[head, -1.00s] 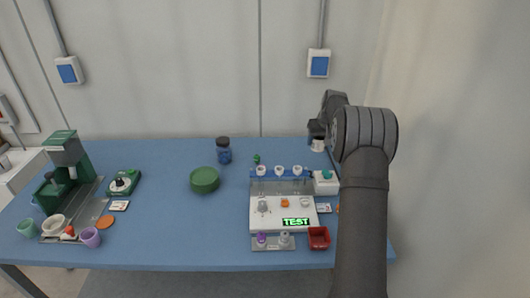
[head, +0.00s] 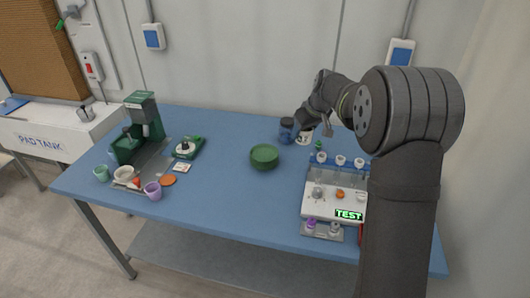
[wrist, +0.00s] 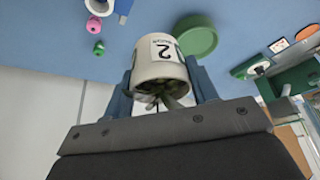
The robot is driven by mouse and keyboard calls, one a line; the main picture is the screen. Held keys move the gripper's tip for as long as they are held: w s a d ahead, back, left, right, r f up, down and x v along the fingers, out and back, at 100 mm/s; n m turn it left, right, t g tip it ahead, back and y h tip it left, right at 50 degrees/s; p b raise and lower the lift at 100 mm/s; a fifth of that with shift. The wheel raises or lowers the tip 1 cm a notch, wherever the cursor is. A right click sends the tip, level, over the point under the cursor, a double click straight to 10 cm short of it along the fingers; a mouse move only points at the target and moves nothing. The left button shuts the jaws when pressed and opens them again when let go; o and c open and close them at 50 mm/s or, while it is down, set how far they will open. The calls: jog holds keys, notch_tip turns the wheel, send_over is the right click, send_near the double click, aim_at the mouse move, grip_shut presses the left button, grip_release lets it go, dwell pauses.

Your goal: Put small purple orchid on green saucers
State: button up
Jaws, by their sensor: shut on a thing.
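A white pot with a label reading 2 (wrist: 158,62) is between the two fingers of my gripper (wrist: 161,76) in the wrist view. My gripper is shut on it. Stems and leaves show at the pot's open end; no purple bloom is visible, so I cannot tell the flower's colour. In the head view my gripper (head: 313,126) is at the back of the blue table, with the white pot (head: 304,139) below it, partly hidden. The round green saucers (head: 264,157) stand on the table to the left and nearer; they also show in the wrist view (wrist: 197,38).
A white test rig (head: 330,205) with several cups stands at right. A green machine (head: 141,120) and small cups are at left. The table around the saucers is clear.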

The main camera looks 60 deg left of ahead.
jog(key=s+a+f, duration=0.2)
jog(key=a, duration=0.1)
jog(key=s+a+f, duration=0.2)
jog(key=a, duration=0.1)
jog(key=s+a+f, duration=0.2)
jog(key=s+a, duration=0.1)
jog(key=shift+a+f, duration=0.1)
jog(key=shift+f, duration=2.35)
jog(key=shift+f, duration=0.2)
jog(key=o, duration=1)
jog(key=shift+o, duration=0.2)
jog(key=shift+r, duration=0.1)
jog(key=v, duration=1.2)
jog(key=shift+r, duration=0.15)
